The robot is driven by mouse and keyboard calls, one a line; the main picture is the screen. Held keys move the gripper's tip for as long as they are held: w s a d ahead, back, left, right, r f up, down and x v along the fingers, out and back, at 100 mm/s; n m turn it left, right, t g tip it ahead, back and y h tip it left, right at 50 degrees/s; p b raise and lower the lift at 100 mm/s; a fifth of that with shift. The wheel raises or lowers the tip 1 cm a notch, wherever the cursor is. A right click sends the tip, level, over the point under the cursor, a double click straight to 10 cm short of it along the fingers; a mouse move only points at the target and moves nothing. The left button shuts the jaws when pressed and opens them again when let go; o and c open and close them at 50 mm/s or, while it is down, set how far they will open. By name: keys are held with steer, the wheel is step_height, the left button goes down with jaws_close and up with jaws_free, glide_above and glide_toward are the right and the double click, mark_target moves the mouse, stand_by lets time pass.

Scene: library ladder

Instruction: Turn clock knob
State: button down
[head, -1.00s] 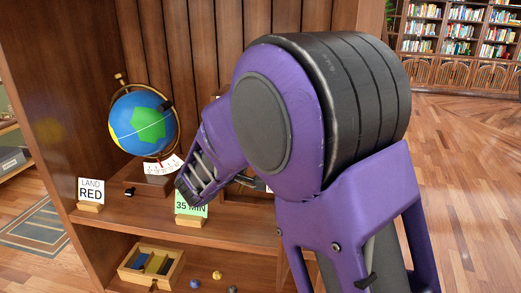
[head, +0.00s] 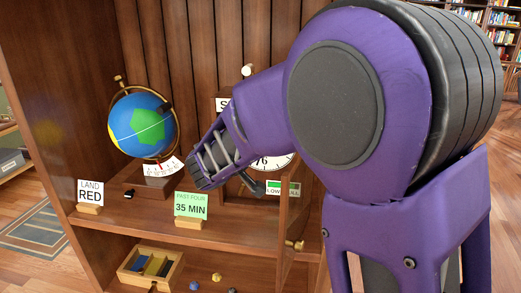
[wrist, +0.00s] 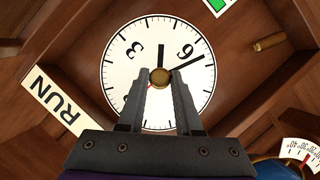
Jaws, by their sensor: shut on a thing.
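The clock has a white round face (wrist: 120,75) with black numerals and hands; its lower part also shows in the head view (head: 279,163), partly behind my arm. In the wrist view a brass knob (wrist: 160,78) sits at the centre of the face. One black hand points up in that picture, and a longer one points to the upper right. My gripper (wrist: 160,84) is shut on this knob, a finger on either side. In the head view my gripper (head: 250,186) is at the clock's front. A green card (head: 191,206) reads "PAST FOUR 35 MIN".
A globe (head: 140,124) on a wooden base stands left of the clock, near a "LAND RED" card (head: 90,192). A "RUN" label (wrist: 56,100) and another brass knob (wrist: 268,43) are near the face. A small box (head: 151,267) lies on the lower shelf.

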stand_by(0.3)
steer(key=c, duration=0.6)
jaws_free()
